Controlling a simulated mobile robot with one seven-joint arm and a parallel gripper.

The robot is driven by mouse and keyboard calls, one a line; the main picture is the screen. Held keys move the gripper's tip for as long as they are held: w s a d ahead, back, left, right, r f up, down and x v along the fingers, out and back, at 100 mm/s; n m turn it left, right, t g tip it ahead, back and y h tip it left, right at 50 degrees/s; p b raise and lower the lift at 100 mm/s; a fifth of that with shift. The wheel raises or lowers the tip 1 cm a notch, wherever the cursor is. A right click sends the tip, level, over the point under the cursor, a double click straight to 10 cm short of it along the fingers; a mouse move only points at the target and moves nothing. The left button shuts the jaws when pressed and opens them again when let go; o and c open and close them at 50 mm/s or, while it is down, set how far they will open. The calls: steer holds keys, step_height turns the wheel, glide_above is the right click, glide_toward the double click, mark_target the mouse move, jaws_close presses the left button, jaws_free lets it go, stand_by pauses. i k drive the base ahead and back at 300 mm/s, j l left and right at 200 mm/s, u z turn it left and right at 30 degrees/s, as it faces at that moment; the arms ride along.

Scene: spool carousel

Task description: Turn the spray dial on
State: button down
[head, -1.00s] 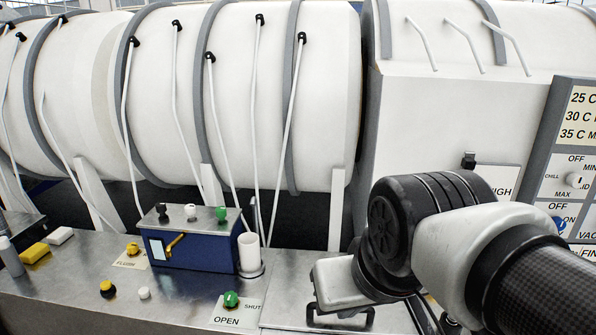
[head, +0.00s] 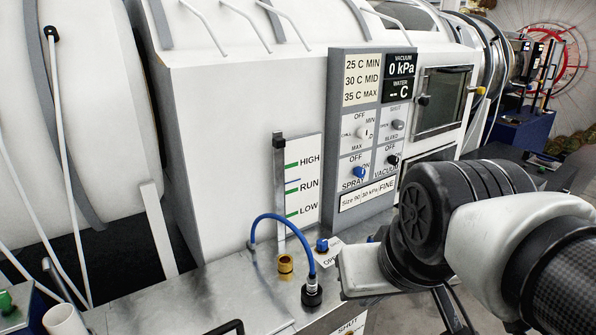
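The spray dial (head: 359,172) is a small blue knob on the grey and white control panel (head: 337,125). It sits above the word SPRAY, with OFF printed above it and ON to its right. Its exact pointing direction is too small to tell. My black and white arm fills the lower right, below and to the right of the panel and apart from the dial. Dark thin parts below the wrist, likely my gripper (head: 452,308), show only partly at the bottom edge. Its fingertips cannot be made out, and nothing is seen held.
Beside the spray dial is a black vacuum knob (head: 393,160); white and grey knobs are above. A blue hose (head: 283,217) arches over the metal counter (head: 215,290) in front of the panel. A brass fitting (head: 286,264) and blue knob (head: 322,245) stand there.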

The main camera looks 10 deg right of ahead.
mark_target(359, 173)
steer(key=z, duration=0.55)
steer(key=i+l, duration=0.25)
steer(key=l, duration=0.25)
steer(key=i+l+z, duration=0.1)
steer(key=i+l, duration=0.2)
steer(key=l, duration=0.2)
steer(key=i+l, duration=0.25)
steer(key=l, duration=0.2)
steer(key=z, duration=0.05)
